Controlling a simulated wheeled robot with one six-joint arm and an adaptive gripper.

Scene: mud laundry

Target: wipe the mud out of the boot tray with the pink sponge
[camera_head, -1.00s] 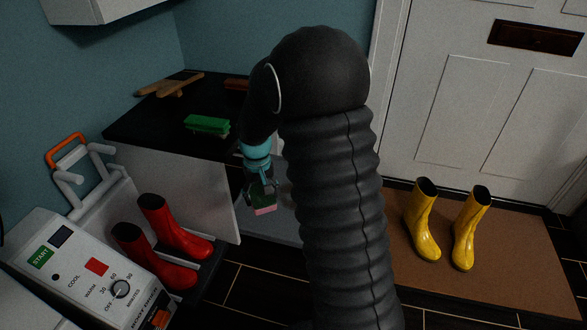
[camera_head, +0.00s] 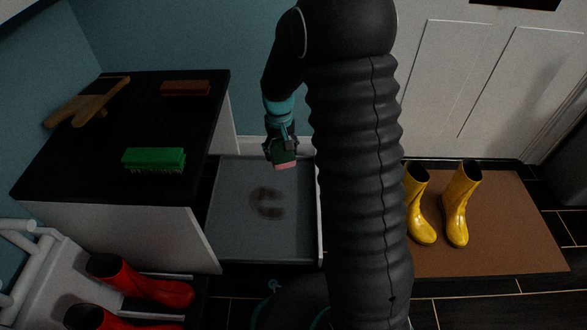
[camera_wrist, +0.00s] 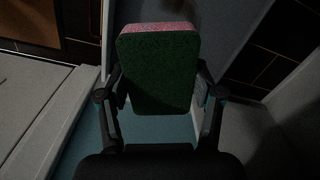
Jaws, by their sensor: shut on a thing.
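My gripper (camera_head: 281,152) is shut on the pink sponge (camera_head: 285,165), which has a green scouring side. In the wrist view the sponge (camera_wrist: 160,65) sits between both fingers, its green face toward the camera and its pink edge at the far end. A brown mud patch (camera_head: 267,203) marks the tray's middle. The gripper holds the sponge above the tray's back part, behind the mud in the picture, apparently clear of the tray. My arm hides what lies just right of the tray.
The black-topped cabinet (camera_head: 50,185) at left bears a green brush (camera_head: 154,160), a brown brush (camera_head: 186,88) and a wooden boot jack (camera_head: 88,101). Red boots (camera_head: 140,283) stand at lower left. Yellow boots (camera_head: 457,205) stand on a brown mat (camera_head: 510,230) at right.

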